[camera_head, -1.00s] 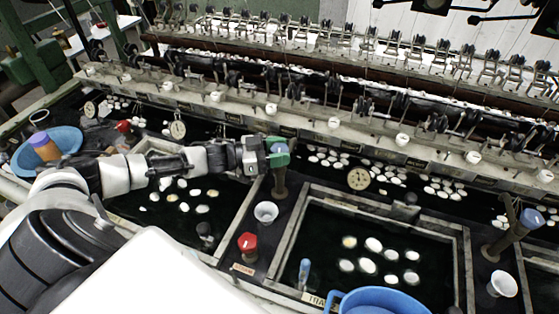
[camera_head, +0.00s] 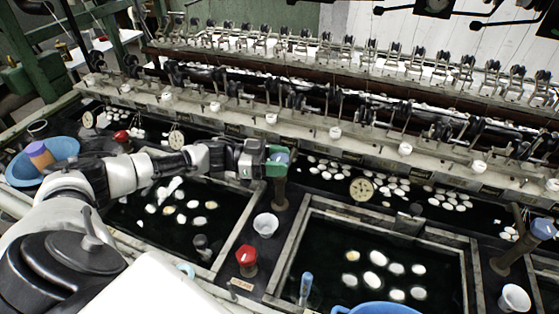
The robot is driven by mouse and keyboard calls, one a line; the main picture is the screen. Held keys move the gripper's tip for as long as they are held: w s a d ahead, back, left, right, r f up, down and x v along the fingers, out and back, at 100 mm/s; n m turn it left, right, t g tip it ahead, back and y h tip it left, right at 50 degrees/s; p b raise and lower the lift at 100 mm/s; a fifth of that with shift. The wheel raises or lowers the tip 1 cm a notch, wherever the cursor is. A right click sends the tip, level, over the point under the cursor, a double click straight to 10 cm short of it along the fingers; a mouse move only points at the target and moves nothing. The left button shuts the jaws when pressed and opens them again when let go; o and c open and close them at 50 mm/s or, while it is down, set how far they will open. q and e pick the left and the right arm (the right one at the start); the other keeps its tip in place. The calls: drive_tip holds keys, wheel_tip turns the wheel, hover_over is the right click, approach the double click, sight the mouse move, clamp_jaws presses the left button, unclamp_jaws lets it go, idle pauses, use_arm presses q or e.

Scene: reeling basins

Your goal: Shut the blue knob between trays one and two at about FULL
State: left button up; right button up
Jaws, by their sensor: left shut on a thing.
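The blue knob (camera_head: 282,157) tops a brown post (camera_head: 280,192) at the back of the divider between two dark, water-filled trays. The left tray (camera_head: 234,238) and the middle tray (camera_head: 295,240) both hold white cocoons. My left gripper (camera_head: 277,165) reaches in from the left, its green fingers shut around the knob, partly covering it. Another blue knob (camera_head: 543,229) tops a tilted brown post at the right edge, apart from my gripper. Any marking on the held knob is too small to read. My right gripper is not in view.
On the divider stand a white cup (camera_head: 266,225) and a red knob (camera_head: 246,256). A blue basin (camera_head: 60,150) lies at the far left, a blue tub (camera_head: 372,309) at the bottom edge. A long reeling machine (camera_head: 330,110) runs across behind the trays.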

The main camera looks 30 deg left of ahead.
use_arm(q)
drive_tip(key=o, duration=0.9)
drive_tip(key=shift+s+a+f, duration=0.1)
drive_tip(key=shift+s+a, duration=0.1)
drive_tip(key=shift+a, duration=0.25)
drive_tip(key=shift+b+v, duration=1.65)
drive_tip(key=shift+v, duration=3.25)
